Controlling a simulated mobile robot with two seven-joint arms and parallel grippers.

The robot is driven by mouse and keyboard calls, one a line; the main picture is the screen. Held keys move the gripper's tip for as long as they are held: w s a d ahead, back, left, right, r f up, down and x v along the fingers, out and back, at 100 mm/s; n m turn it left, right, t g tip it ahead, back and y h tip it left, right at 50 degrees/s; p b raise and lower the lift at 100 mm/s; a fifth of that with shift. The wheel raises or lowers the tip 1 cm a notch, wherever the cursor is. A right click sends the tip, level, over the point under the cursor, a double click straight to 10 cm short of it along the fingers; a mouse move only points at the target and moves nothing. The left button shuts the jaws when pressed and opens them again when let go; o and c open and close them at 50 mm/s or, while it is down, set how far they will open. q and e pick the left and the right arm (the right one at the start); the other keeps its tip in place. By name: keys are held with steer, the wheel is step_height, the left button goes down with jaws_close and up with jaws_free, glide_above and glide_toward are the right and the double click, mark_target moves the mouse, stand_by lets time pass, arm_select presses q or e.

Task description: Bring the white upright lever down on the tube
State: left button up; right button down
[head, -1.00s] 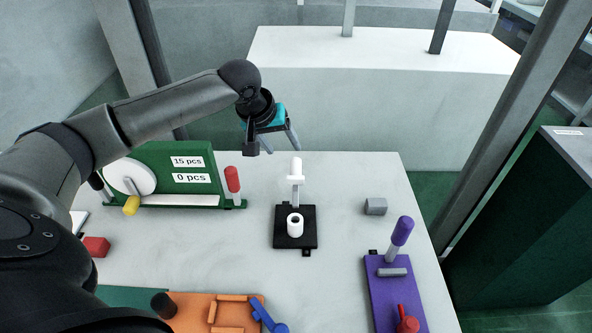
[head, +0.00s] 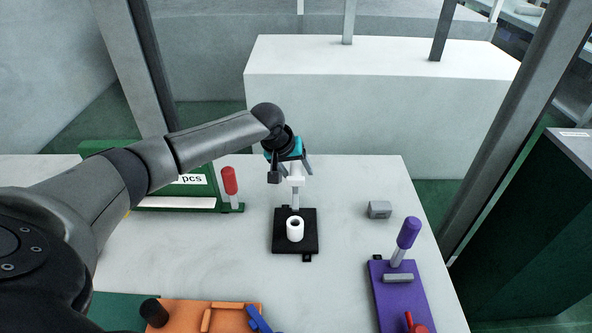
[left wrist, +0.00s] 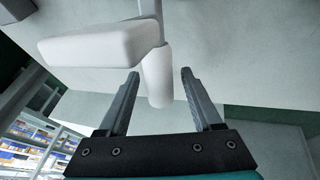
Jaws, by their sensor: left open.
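The white upright lever (head: 296,182) stands at the back of a small black base (head: 283,243) on the table. A short white tube (head: 295,230) stands upright on that base, in front of the lever. My left gripper (head: 292,176) is at the lever's top and partly hides it in the head view. In the left wrist view the open fingers (left wrist: 160,84) point at the lever's white rounded end (left wrist: 157,76), which lies between the fingertips or just beyond them; I cannot tell whether they touch it. A white block part of the lever (left wrist: 95,46) shows beside it. My right gripper is out of view.
A green device with a red handle (head: 230,181) stands left, partly behind my left arm. A purple fixture (head: 402,297) with an upright lever is at front right, a grey block (head: 379,209) behind it. Table around the black base is clear.

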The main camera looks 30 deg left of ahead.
arm_select(q)
jaws_close()
stand_by(0.4)
stand_by(0.9)
